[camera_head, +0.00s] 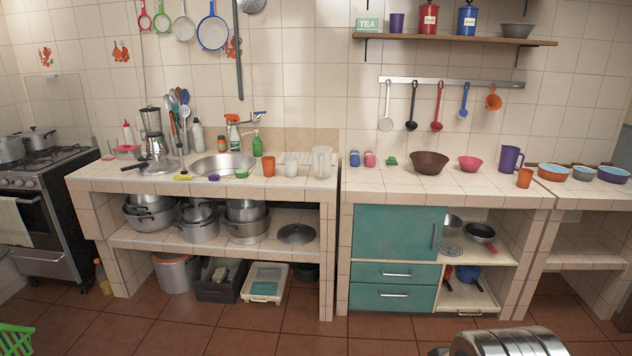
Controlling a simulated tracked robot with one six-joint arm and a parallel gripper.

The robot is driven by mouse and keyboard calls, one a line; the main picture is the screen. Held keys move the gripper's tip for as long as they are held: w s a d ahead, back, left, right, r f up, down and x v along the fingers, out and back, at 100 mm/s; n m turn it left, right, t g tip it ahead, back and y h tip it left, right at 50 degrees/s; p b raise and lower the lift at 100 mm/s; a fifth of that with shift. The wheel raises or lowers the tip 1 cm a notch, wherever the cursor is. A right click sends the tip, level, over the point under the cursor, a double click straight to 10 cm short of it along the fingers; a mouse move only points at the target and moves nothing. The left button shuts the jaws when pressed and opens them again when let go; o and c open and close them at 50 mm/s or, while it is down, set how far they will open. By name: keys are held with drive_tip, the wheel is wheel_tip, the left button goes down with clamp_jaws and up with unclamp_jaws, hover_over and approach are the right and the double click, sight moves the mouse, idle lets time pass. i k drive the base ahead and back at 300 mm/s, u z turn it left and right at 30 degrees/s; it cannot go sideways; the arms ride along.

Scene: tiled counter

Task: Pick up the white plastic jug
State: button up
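The white plastic jug (321,163) stands upright on the tiled counter (300,188), near the right end of the sink section. Its handle faces right. An orange cup (268,166) and a small white cup (291,168) stand to its left. A silver ribbed part of my own body (510,342) shows at the bottom right, far from the jug. My gripper's fingers cannot be made out in this view.
A sink (222,165) and spray bottle (233,134) lie further left. Open red floor lies in front.

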sight(322, 155)
drive_tip(key=i, duration=3.3)
drive_tip(key=u, duration=1.85)
